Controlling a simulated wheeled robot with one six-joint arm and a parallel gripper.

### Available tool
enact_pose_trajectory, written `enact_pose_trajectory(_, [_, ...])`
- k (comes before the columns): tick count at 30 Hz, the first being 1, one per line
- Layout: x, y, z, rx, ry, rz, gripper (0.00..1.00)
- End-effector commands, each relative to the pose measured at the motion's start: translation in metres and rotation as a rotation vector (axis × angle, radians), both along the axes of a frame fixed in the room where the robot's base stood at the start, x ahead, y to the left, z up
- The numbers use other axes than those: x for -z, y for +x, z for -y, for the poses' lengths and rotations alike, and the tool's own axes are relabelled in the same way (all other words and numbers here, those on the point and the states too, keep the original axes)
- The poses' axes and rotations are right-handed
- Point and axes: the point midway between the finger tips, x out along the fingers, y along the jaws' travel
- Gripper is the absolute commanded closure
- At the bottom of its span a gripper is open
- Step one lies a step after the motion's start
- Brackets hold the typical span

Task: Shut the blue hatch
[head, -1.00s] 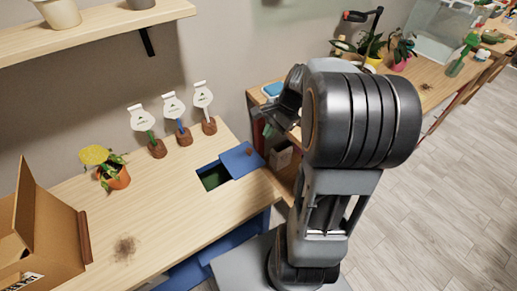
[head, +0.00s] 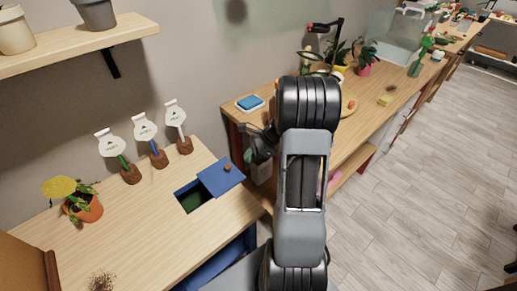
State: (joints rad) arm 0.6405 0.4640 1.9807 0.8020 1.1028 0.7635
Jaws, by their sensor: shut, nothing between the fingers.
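The blue hatch (head: 214,182) is a flat panel with a small brown knob (head: 228,168), lying at the right part of the wooden table (head: 150,225). It lies to the right of a dark opening (head: 192,199) in the tabletop, which stands uncovered with green inside. My gripper (head: 249,157) is beyond the table's right end, to the right of and a little above the knob in the picture, apart from the hatch. It is small and dark here, and it is shut and empty.
Three white labels on brown stands (head: 157,157) line the table's back. A yellow-flowered potted plant (head: 82,207) stands left, by a cardboard box (head: 22,265) and spilled soil (head: 102,282). A long bench (head: 375,107) with plants runs behind my arm. A shelf (head: 75,43) hangs above.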

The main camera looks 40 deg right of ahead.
Motion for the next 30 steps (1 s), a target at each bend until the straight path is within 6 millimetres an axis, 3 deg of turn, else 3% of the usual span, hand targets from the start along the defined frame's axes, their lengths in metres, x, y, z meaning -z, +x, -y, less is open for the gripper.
enact_pose_trajectory(2, [0.011, 0.002, -0.009, -0.003, 0.001, -0.003, 1.0])
enact_pose_trajectory(10, [0.013, 0.013, -0.036, -0.002, -0.002, 0.0, 1.0])
enact_pose_trajectory(26, [0.015, 0.016, -0.044, -0.001, -0.002, 0.0, 1.0])
enact_pose_trajectory(30, [0.014, 0.015, -0.055, -0.004, -0.001, 0.0, 1.0])
